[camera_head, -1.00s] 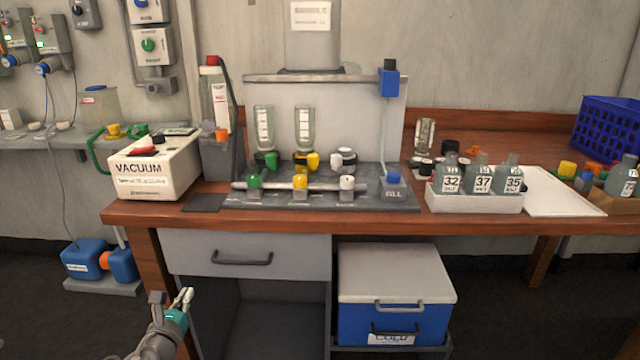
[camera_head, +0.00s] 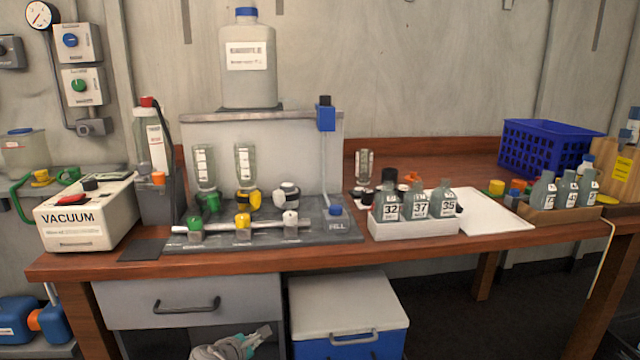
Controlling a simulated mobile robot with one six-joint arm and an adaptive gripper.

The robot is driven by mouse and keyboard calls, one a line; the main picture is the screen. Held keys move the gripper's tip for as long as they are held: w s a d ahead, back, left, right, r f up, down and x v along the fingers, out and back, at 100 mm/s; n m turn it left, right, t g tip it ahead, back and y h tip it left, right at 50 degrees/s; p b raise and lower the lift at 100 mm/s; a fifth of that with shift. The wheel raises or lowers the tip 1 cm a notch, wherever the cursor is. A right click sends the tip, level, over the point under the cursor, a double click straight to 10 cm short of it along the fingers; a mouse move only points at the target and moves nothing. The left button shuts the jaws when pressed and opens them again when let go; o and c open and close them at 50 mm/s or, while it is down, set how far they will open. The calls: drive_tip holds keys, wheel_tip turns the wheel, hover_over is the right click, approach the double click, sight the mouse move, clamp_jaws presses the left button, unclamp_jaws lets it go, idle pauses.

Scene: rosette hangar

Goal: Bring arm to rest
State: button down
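My gripper (camera_head: 262,335) shows at the bottom edge of the head view, low in front of the bench. It is in front of the grey drawer unit (camera_head: 120,316), left of the blue cooler with a white lid (camera_head: 345,300). Its fingers are small in view and partly cut off by the frame, so I cannot tell whether they are open or shut. I see no object held in it. Most of my arm is outside the picture.
The wooden bench (camera_head: 300,258) spans the view above my gripper. It carries a vacuum box (camera_head: 85,212), a filling rack (camera_head: 265,235), a white bottle tray (camera_head: 415,228) and a blue basket (camera_head: 550,150). Dark floor is open right of the cooler.

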drive_tip(key=s+d+f+m+g+y, duration=0.2)
drive_tip(key=d+f+m+g, duration=0.15)
drive_tip(key=d+m, duration=0.6)
drive_tip(key=s+d+f+m+g+y, duration=0.15)
drive_tip(key=d+f+m+g, duration=0.35)
drive_tip(key=d, duration=0.7)
drive_tip(key=s+d+f+m+g+y, duration=0.1)
drive_tip(key=s+d+m+g, duration=0.2)
drive_tip(key=d+m, duration=0.7)
wheel_tip(320, 180, up, 38)
drive_tip(key=d+n+p, duration=0.1)
drive_tip(key=p, duration=3.7)
drive_tip(key=shift+w+r+p, duration=0.2)
drive_tip(key=shift+w+p, duration=0.05)
drive_tip(key=shift+p, duration=0.15)
